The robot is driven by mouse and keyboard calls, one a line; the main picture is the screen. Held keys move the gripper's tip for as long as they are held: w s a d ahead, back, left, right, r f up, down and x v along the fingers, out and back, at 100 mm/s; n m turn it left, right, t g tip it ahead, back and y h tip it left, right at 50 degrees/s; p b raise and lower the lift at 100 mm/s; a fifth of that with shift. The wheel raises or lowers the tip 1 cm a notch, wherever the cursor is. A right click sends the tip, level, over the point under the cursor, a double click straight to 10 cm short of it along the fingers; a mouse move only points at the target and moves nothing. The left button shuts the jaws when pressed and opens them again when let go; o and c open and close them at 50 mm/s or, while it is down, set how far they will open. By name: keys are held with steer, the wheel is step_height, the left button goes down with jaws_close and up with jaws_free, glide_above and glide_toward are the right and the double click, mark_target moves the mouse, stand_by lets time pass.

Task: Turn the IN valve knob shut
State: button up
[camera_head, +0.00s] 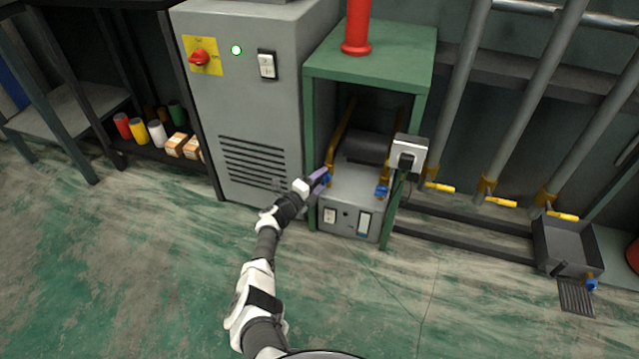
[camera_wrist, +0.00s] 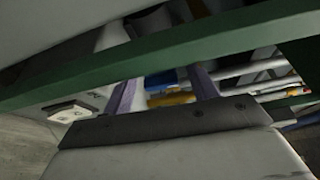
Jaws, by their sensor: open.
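A small blue valve knob (camera_head: 328,181) sits on the left yellow pipe of the grey machine inside the green frame. A second blue knob (camera_head: 381,191) sits on the right pipe. I cannot read which one is marked IN. My gripper (camera_head: 319,177) is at the left knob, partly covering it in the head view. In the wrist view, its two purple fingers (camera_wrist: 165,88) are apart, and a blue knob (camera_wrist: 160,80) with yellow fitting shows between them. I cannot tell whether the fingers reach around the knob or stop short of it.
A green frame post (camera_head: 310,130) stands close left of my gripper, and a green bar (camera_wrist: 90,75) crosses the wrist view near the fingers. A grey cabinet (camera_head: 250,110) stands left. A grey box with a black plug (camera_head: 409,155) hangs at right. The front floor is clear.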

steer(key=c, duration=1)
steer(key=shift+f+n+b, duration=0.2)
steer(key=shift+n+b, duration=0.2)
steer(key=shift+b, duration=0.2)
steer(key=shift+r, duration=0.15)
steer(key=o, duration=1)
steer(key=p+v, duration=0.8)
steer(key=v, duration=0.6)
steer(key=shift+f, duration=0.3)
steer(key=shift+w+r, duration=0.1)
